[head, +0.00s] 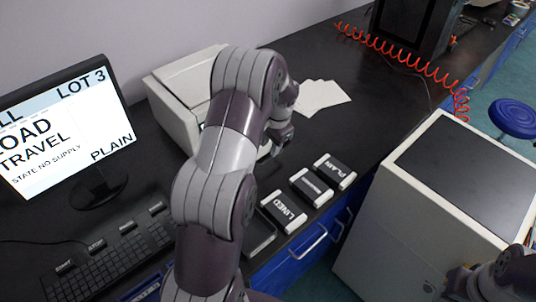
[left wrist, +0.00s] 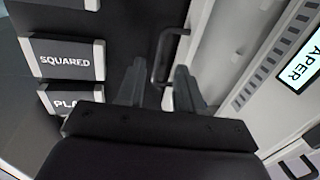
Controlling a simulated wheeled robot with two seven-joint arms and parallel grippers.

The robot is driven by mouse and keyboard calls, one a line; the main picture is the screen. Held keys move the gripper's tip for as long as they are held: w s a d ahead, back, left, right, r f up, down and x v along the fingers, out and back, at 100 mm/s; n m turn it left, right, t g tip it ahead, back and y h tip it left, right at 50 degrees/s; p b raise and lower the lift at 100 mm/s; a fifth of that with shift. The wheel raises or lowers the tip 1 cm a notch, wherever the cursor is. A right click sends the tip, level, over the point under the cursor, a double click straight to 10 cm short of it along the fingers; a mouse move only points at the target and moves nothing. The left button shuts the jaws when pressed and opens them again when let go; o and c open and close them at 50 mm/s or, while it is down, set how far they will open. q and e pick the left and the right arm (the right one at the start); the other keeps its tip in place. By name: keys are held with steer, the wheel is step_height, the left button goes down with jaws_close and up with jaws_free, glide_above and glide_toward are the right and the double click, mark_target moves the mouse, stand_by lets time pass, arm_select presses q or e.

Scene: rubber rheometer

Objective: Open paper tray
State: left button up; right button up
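The white printer-like machine (head: 172,88) stands against the wall in the head view. In the left wrist view its pale front (left wrist: 225,50) is at the right, with a lit label ending in "APER" (left wrist: 308,68). A dark bar handle (left wrist: 162,58) sticks out from this front. My left gripper (left wrist: 160,72) is open, its two fingers apart, and the handle's near end appears between them; I cannot tell whether they touch. In the head view my left gripper (head: 280,138) is at the machine's front right, partly hidden by my arm. My right arm's end (head: 480,282) shows at the lower right corner; its fingers are unclear.
Packs marked LINED (head: 284,212), SQUARED (left wrist: 68,60) and PLAIN (head: 335,170) lie along the bench's front edge. White sheets (head: 322,96) lie beyond the gripper. A monitor (head: 62,130) and keyboard (head: 105,262) are left. A white cabinet (head: 385,225) stands right.

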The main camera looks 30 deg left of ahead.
mark_target(267, 160)
arm_select(q)
steer(key=f, duration=0.4)
steer(key=a+f, duration=0.1)
steer(key=f, duration=0.1)
steer(key=shift+w, duration=0.15)
jaws_close()
stand_by(1.1)
